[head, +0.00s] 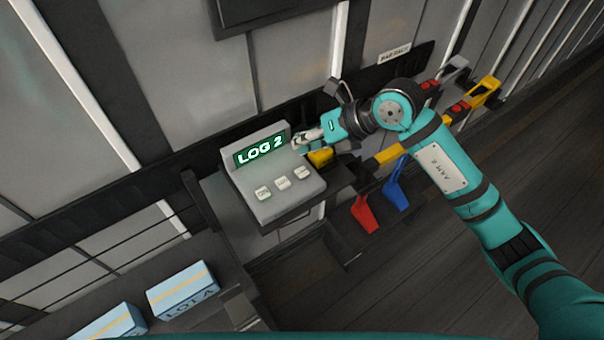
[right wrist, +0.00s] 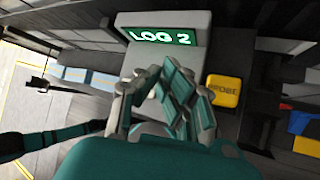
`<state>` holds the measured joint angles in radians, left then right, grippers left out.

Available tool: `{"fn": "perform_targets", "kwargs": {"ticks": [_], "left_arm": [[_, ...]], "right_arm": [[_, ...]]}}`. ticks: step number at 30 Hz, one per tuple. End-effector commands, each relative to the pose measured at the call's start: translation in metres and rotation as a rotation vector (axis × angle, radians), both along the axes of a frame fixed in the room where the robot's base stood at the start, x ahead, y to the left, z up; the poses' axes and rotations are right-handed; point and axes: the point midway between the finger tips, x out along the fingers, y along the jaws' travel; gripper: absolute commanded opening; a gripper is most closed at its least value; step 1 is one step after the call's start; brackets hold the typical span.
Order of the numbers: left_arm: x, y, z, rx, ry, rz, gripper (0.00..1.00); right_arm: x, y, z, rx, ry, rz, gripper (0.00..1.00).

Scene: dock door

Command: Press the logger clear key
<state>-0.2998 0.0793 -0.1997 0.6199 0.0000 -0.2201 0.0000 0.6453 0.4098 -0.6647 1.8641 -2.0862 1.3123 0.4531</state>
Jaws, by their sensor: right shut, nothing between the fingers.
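The logger (head: 290,204) is a grey box on a dark shelf, with a lit green display (head: 263,149) reading "LOG 2". Three pale keys sit in a row on its front slope: a left key (head: 263,193), a middle key (head: 283,183) and a right key (head: 302,173). Their labels are too small to read surely. My right gripper (head: 298,143) is shut and empty, at the logger's right side near the display, behind the right key. In the right wrist view its fingers (right wrist: 160,78) hide the keys, below the display (right wrist: 160,37). My left gripper is not in view.
Red (head: 364,213) and blue (head: 396,190) handled things hang further right. Blue-white boxes (head: 183,291) lie on a lower left shelf. Wooden floor is clear at right.

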Motion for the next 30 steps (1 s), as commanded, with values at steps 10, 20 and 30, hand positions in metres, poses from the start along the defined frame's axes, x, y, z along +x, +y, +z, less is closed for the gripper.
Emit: {"fn": "perform_targets", "kwargs": {"ticks": [10, 20, 30], "left_arm": [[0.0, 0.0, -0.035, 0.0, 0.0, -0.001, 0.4], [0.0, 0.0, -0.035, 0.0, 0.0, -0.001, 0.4], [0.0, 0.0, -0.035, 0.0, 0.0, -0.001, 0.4]], "right_arm": [[0.0, 0.0, -0.046, 0.0, -0.001, 0.001, 0.0], [0.0, 0.0, -0.047, 0.0, -0.001, 0.001, 0.0], [0.0, 0.0, -0.047, 0.0, -0.001, 0.001, 0.0]]}}
